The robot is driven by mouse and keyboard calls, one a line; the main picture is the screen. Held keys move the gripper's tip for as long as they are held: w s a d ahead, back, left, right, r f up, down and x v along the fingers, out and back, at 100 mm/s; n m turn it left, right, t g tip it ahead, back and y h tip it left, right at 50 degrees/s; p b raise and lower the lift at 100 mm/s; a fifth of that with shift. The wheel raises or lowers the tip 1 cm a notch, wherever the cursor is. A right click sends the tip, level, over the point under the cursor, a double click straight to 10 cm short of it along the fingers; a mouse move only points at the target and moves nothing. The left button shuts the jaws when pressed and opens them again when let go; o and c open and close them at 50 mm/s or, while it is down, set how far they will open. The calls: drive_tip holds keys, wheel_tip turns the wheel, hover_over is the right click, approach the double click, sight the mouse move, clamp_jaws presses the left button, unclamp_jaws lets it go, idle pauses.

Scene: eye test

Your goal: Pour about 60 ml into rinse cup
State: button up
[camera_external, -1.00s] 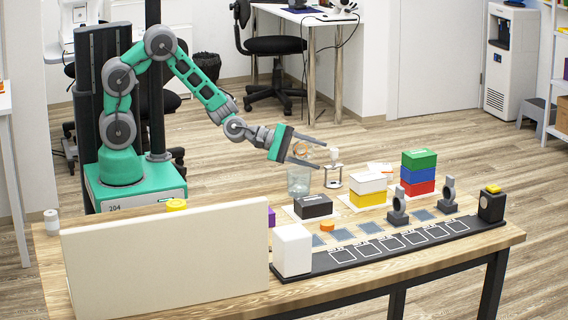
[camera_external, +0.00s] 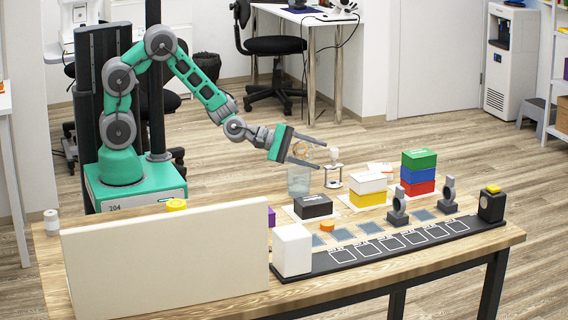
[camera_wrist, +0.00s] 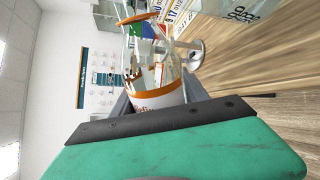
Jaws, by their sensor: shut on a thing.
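My gripper (camera_external: 321,156) is shut on a clear vessel (camera_external: 303,149) with an orange rim and an orange band, held tilted above the table. In the wrist view the vessel (camera_wrist: 154,70) lies between the jaws, with a white label partly hidden by the near jaw. A clear cup (camera_external: 298,183) stands upright on the table, just below and slightly left of the fingertips; it looks like the rinse cup. I cannot make out a stream or the liquid levels.
A small stand with a white top (camera_external: 333,177) is close to the right of the cup. A dark box (camera_external: 313,207), white and yellow boxes (camera_external: 368,183) and a green, blue and red stack (camera_external: 418,174) stand nearby. A cream panel (camera_external: 165,262) fills the front left.

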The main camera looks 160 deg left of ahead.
idle(0.6)
drive_tip(key=shift+n, duration=0.3)
drive_tip(key=shift+w+d+f+n+t+b, duration=0.15)
drive_tip(key=shift+w+f+n+t+b, duration=0.05)
drive_tip(key=shift+f+n+b, duration=0.25)
drive_tip(key=shift+w+d+f+n+t+b, duration=0.2)
drive_tip(key=shift+f+n+b, duration=0.15)
drive_tip(key=shift+f, duration=0.2)
drive_tip(key=shift+w+d+r+n+t+p, duration=0.2)
drive_tip(key=shift+w+r+n+t+p, duration=0.25)
drive_tip(key=shift+r+n+p, duration=0.4)
drive_tip(key=shift+f+n+t, duration=0.25)
drive_tip(key=shift+n+t, duration=0.1)
drive_tip(key=shift+n, duration=0.7)
drive_tip(key=n+t, duration=0.1)
drive_tip(key=n, duration=0.4)
drive_tip(key=shift+w+n, duration=0.1)
drive_tip(key=shift+n, duration=0.2)
